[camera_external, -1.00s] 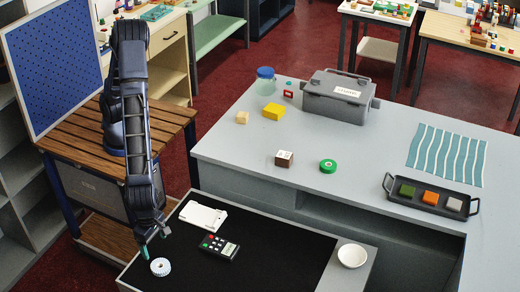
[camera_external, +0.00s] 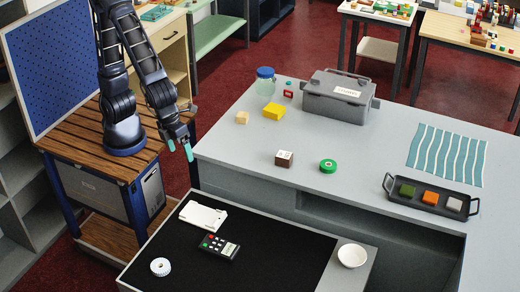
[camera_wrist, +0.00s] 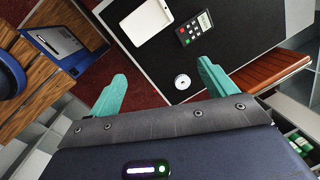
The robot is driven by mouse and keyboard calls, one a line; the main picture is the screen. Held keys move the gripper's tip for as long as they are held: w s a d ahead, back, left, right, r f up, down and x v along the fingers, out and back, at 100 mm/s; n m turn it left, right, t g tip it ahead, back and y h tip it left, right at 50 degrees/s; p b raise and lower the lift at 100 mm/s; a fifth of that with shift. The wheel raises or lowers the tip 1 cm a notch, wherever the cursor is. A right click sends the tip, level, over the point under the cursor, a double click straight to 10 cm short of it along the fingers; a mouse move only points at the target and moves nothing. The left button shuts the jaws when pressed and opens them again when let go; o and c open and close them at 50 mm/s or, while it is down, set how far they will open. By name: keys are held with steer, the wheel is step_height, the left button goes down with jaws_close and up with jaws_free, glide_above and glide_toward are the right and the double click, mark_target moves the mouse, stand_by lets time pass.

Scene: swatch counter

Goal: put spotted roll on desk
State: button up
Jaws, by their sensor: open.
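My gripper (camera_external: 179,152) is raised left of the desk's left edge, well away from the roll. Its teal fingers (camera_wrist: 160,76) are apart, with nothing between them.
The desk's middle is clear.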

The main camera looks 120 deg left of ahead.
steer(key=s+a+r+n+t, duration=0.1)
steer(key=s+a+r+n, duration=0.3)
steer(key=s+a+n, duration=0.3)
steer(key=s+a+r+n, duration=0.5)
steer(key=a, duration=0.4)
steer(key=s+a+n+t, duration=0.1)
steer(key=s+a+n, duration=0.6)
steer(key=s+n, duration=0.3)
steer(key=shift+s+a+t, duration=0.3)
steer(key=shift+s, duration=0.8)
